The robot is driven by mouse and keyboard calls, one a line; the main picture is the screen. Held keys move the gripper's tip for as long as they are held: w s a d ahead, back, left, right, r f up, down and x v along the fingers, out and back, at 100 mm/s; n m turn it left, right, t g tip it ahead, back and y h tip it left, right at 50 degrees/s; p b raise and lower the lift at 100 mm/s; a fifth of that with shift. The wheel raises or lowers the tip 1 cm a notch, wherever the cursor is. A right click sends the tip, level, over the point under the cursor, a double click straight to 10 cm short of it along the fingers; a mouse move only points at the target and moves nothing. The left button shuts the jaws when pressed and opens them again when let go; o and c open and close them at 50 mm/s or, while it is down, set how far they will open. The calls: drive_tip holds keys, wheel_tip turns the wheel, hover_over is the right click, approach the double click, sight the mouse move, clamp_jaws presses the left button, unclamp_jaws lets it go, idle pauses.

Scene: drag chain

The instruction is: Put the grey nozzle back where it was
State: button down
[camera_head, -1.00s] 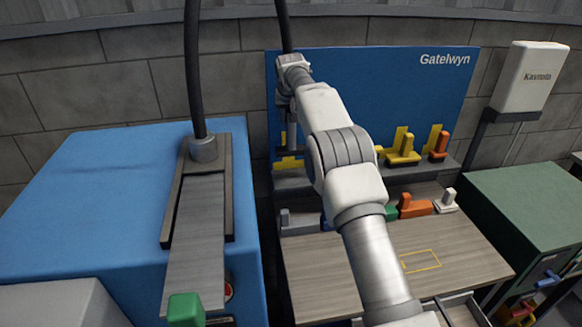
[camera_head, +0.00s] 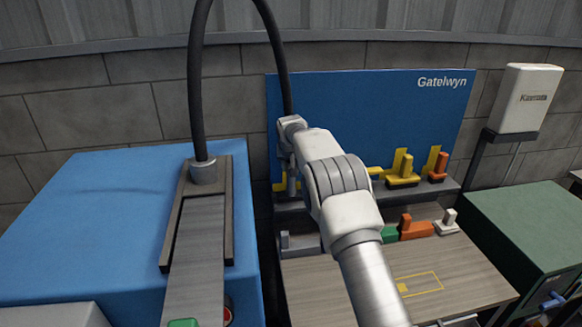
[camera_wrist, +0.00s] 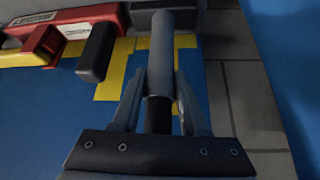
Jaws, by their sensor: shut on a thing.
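The grey nozzle (camera_wrist: 161,50) is a smooth cylinder with a darker lower part, upright in the wrist view. In the head view my gripper (camera_head: 291,165) is low at the left edge of the blue board (camera_head: 345,110), partly hidden by my arm. A yellow marked outline (camera_wrist: 120,75) on the board lies behind and beside the nozzle. Whether the nozzle touches the board or ledge cannot be told. A black hose (camera_head: 280,60) loops over from the blue machine and runs down to my gripper.
A red tool (camera_wrist: 95,22) with a dark handle (camera_wrist: 98,50) is close left of the nozzle in the wrist view. The blue machine (camera_head: 100,210) stands left. Yellow (camera_head: 403,172) and orange (camera_head: 438,168) pieces stand on the board's ledge. The wooden bench (camera_head: 350,285) is mostly clear.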

drive_tip(key=shift+c, duration=2.2)
unclamp_jaws()
drive_tip(key=shift+f, duration=0.1)
drive_tip(key=b+v, duration=0.2)
drive_tip(key=v, duration=1.1)
drive_tip(key=s+d+r, duration=0.6)
drive_tip(key=s, duration=0.4)
drive_tip(key=s+d+r, duration=0.5)
drive_tip(key=s, duration=0.6)
drive_tip(key=s+d+f, duration=0.1)
drive_tip(key=s+f, duration=0.1)
drive_tip(key=s, duration=0.7)
drive_tip(key=s+d+f, duration=0.2)
drive_tip(key=s, duration=0.6)
drive_tip(key=s+d+f+g, duration=0.1)
drive_tip(key=s+d+f, duration=0.1)
drive_tip(key=s, duration=0.7)
drive_tip(key=shift+s+f, duration=0.35)
drive_tip(key=shift+f, duration=0.15)
